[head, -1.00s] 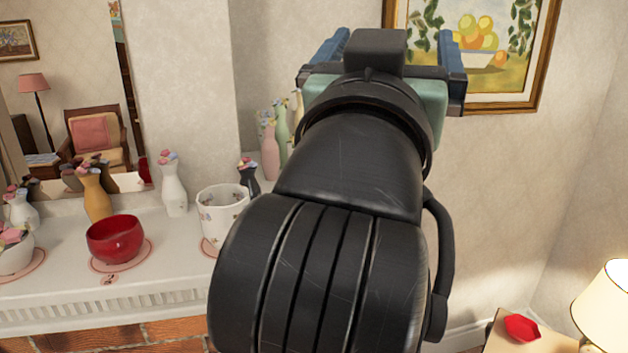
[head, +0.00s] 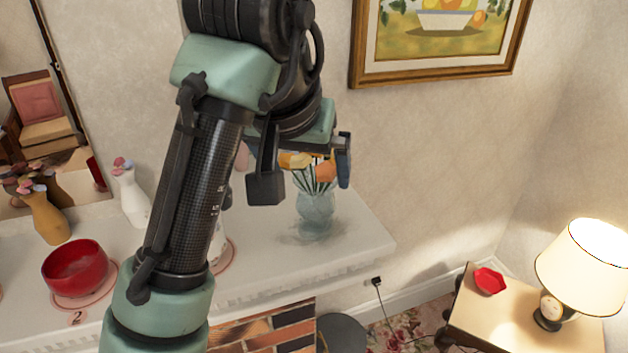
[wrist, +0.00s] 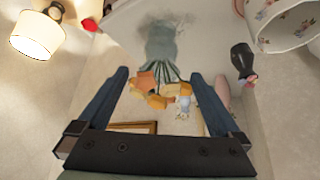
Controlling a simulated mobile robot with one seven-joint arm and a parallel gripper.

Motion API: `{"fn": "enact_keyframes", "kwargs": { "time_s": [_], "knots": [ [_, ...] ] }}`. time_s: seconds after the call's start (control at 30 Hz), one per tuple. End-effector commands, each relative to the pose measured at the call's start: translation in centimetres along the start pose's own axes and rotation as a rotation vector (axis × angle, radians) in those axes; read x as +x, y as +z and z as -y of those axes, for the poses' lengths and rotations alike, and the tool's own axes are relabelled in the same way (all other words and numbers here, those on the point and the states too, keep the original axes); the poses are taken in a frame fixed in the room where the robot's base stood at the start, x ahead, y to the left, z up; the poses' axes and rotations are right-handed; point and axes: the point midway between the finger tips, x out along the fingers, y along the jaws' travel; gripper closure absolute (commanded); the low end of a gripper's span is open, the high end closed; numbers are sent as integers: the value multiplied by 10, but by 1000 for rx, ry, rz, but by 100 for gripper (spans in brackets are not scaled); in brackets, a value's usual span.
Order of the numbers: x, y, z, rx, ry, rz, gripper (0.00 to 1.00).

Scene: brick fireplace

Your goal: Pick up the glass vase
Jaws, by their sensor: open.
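The glass vase (head: 316,212) is pale blue-green and stands upright on the right end of the white mantel shelf. It holds green stems with orange and yellow flowers. In the wrist view the vase (wrist: 161,42) appears upside down at the top middle, beyond my fingertips. My gripper (wrist: 160,76) is open and empty, with the flowers and stems showing between its two blue fingers. In the head view one blue finger shows just right of the flowers, above the vase body; my arm hides the other finger and part of the bouquet.
A red bowl (head: 75,267), a white vase (head: 131,196) and a tan vase (head: 46,218) stand farther left on the mantel. A dark small vase (wrist: 243,62) and a floral pot (wrist: 285,25) are near the glass vase. A lit lamp (head: 582,265) stands on a side table at right.

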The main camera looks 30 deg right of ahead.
Motion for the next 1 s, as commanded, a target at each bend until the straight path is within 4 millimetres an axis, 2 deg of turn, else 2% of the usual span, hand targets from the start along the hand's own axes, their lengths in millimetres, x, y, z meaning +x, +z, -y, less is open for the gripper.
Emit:
{"fn": "enact_keyframes", "kwargs": {
  "time_s": [0.03, 0.1, 0.33, 0.6, 0.9, 0.93, 1.0],
  "knots": [
    [10, 0, -2, 0, 7, 0, 0],
    [19, 0, -1, 0, 5, -2, 0],
    [33, -1, 0, -1, 1, -1, 0],
    [71, -1, 0, -1, 1, 0, 0],
    [79, -1, 0, 0, -1, -3, 0],
    [79, -1, 0, 0, -1, -3, 2],
    [79, -1, 0, 0, -1, -3, 14]
  ]
}}
